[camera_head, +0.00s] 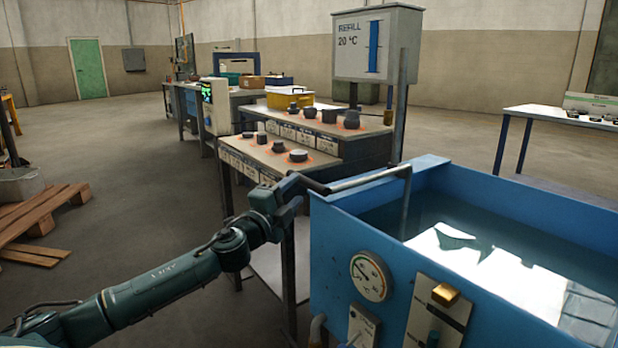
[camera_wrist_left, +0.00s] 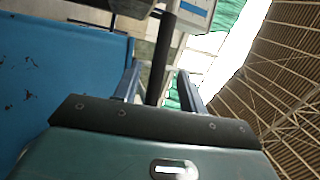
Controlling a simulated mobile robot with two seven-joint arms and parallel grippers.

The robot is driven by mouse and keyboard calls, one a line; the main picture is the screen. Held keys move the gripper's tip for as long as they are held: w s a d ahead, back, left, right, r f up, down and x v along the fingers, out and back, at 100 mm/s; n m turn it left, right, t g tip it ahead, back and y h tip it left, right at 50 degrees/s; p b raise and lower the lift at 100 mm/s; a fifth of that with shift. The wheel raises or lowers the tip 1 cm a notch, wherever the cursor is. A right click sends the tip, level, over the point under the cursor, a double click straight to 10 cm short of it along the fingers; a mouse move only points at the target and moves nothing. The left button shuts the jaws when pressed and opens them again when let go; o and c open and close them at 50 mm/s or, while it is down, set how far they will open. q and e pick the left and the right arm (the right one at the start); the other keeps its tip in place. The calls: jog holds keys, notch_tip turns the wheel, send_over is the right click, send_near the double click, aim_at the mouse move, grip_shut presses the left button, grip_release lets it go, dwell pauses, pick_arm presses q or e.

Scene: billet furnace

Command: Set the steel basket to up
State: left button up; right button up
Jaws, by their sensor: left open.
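A blue tank (camera_head: 335,248) full of water stands at the lower right. A grey metal rod (camera_head: 370,181) runs over its near left corner, bends, and goes down into the water; it looks like the steel basket's handle. The basket itself is hidden in the tank. My left gripper (camera_head: 322,189) is at the rod's left end, by the tank's corner. In the left wrist view its two fingers (camera_wrist_left: 158,82) are apart, with a dark bar (camera_wrist_left: 164,50) between them; I cannot tell if they touch it. My right gripper is out of view.
A gauge (camera_head: 370,276) and a yellow-topped slider (camera_head: 445,295) are on the tank's front. Benches with dark knobs (camera_head: 298,156) stand behind my left arm. A post carries a refill sign (camera_head: 376,45). A wooden pallet (camera_head: 40,212) lies at left; the floor between is clear.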

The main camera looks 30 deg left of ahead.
pick_arm(q)
jog(key=w+r, duration=0.1)
jog(key=w, duration=0.6)
jog(key=shift+w, duration=0.2)
jog(key=shift+r, duration=0.1)
grip_shut()
dwell(0.4)
